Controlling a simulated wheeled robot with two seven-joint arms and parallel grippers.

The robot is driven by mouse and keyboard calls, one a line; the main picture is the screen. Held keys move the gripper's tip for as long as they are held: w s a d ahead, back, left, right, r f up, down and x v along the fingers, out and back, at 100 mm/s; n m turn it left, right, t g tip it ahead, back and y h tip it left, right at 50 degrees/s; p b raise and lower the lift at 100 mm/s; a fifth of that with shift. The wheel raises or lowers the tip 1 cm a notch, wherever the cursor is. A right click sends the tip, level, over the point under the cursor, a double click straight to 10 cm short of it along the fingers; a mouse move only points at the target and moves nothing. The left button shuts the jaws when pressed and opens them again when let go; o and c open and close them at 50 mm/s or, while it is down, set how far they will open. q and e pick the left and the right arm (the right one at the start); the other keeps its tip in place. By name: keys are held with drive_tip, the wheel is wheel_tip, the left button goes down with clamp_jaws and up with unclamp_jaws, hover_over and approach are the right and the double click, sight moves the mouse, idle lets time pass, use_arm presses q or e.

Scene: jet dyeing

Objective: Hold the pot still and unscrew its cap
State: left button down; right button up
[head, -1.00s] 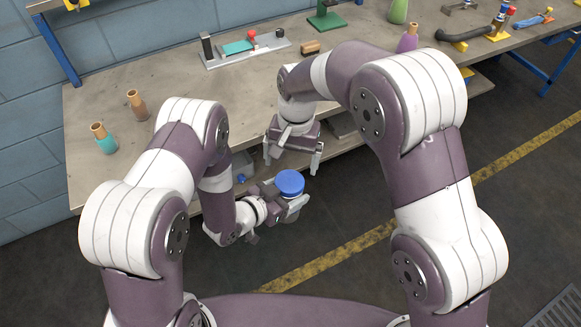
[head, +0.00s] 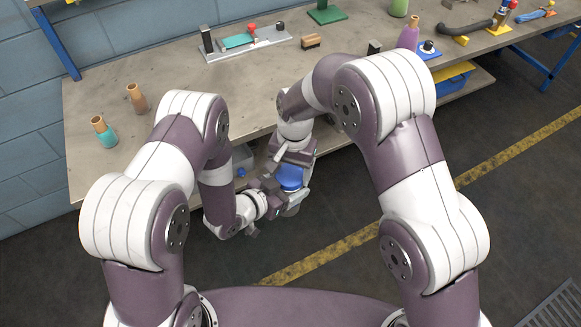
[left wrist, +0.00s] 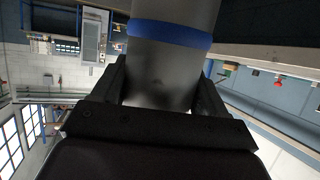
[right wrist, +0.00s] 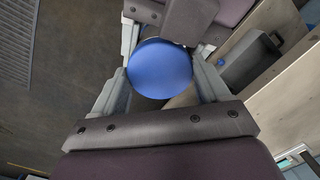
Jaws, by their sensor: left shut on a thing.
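The pot (left wrist: 158,78) is a grey cylinder, with its blue cap (left wrist: 170,34) showing as a band in the left wrist view. My left gripper (left wrist: 160,95) is shut on the pot, one finger on each side. In the head view the blue cap (head: 289,178) shows below my right gripper (head: 294,168), in front of the bench. In the right wrist view the round cap (right wrist: 160,68) lies between the fingers of my right gripper (right wrist: 161,75). These fingers stand open on both sides of the cap; contact cannot be made out.
The workbench (head: 170,70) lies just beyond my grippers, with a lower shelf holding a grey bin (head: 242,160). Two bottles stand at its left, a teal one (head: 105,131) and a brown one (head: 137,98). A tray with a teal block (head: 238,41) is at the back.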

drive_tip(key=c, duration=0.5)
drive_tip(key=shift+o, duration=0.2)
drive_tip(key=shift+n, duration=1.2)
drive_tip(key=o, duration=1.2)
drive_tip(key=shift+c, duration=0.2)
